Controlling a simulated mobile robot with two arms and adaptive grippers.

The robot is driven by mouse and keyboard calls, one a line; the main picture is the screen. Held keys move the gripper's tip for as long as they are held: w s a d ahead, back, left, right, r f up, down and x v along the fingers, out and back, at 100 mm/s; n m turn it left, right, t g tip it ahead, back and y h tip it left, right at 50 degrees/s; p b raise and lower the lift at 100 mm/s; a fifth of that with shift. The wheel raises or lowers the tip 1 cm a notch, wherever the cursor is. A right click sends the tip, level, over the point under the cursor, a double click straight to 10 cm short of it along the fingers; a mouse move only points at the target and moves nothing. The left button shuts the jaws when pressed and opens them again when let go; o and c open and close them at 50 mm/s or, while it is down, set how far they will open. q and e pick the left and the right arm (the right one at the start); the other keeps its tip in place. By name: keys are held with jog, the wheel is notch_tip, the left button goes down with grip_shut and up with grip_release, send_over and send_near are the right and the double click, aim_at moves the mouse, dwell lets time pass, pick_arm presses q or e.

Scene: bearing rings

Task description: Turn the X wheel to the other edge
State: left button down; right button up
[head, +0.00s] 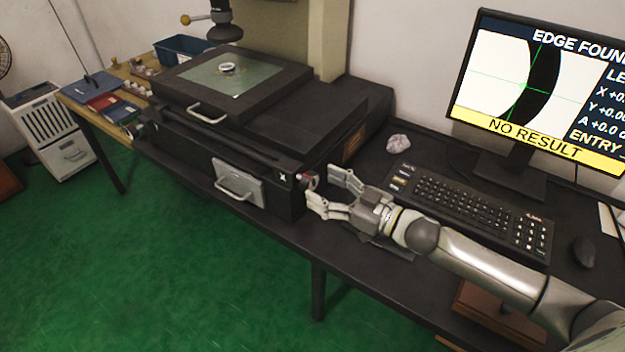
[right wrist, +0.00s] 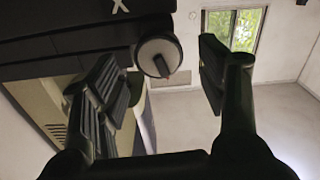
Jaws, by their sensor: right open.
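The X wheel (head: 308,181) is a small dark knob with a pale rim and a red mark, on the end of the measuring machine's front beam beside a white X label. In the right wrist view the wheel (right wrist: 159,57) shows its round face between my finger pads. My right gripper (head: 322,187) is open, its fingers spread either side of the wheel; I cannot tell whether they touch it. A bearing ring (head: 227,68) lies on the glass stage (head: 245,84). The monitor (head: 540,80) shows a dark curved band, green crosshair lines, "EDGE FOUND" and "NO RESULT". My left gripper is out of view.
A keyboard (head: 465,207) and mouse (head: 583,251) lie right of the machine, near my right arm. The machine's front handle (head: 236,187) is left of the wheel. A blue bin (head: 183,49) stands at the back left.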

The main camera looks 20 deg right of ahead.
aim_at(315, 183)
jog(key=shift+x, duration=1.2)
jog(key=shift+w+a, duration=0.35)
jog(key=shift+w, duration=0.1)
jog(key=shift+w+a, duration=0.1)
jog(key=c, duration=1)
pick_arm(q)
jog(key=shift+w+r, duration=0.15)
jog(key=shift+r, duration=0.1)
pick_arm(e)
jog(key=shift+c, duration=0.2)
pick_arm(q)
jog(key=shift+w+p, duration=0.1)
jog(key=shift+p, duration=0.2)
pick_arm(e)
jog(key=shift+n, duration=0.3)
